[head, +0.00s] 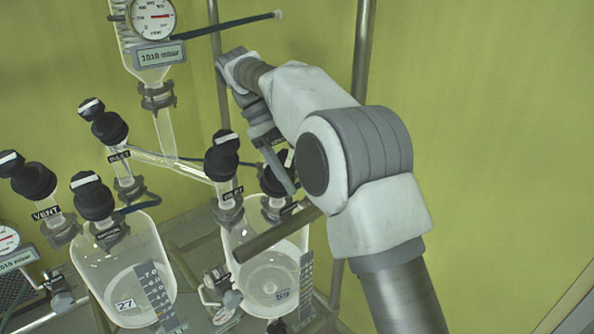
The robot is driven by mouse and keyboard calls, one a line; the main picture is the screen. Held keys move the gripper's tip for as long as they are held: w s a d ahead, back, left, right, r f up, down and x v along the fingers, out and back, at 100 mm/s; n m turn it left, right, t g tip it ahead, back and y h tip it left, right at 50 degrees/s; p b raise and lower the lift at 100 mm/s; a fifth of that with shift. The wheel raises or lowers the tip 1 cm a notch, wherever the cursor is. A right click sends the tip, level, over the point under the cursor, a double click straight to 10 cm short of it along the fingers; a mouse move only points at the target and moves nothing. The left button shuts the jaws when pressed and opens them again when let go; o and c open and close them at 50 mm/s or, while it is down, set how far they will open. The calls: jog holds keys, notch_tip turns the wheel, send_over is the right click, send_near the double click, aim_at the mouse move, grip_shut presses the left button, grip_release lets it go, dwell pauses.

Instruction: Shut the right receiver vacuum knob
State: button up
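One long finger passes in front of the knob. The other finger is not clearly visible, so I cannot tell whether they touch or grip it.
Another black knob (222,158) stands close left of my gripper on the same receiver. The left receiver (130,285) carries its own black knobs (92,197). A gauge (152,18) and glass tube (165,132) rise behind. A metal post (363,50) stands behind my arm.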

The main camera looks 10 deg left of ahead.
jog(key=shift+s+f+g, duration=0.1)
jog(key=shift+f+g, duration=0.05)
jog(key=shift+g, duration=0.25)
jog(key=o, duration=1.4)
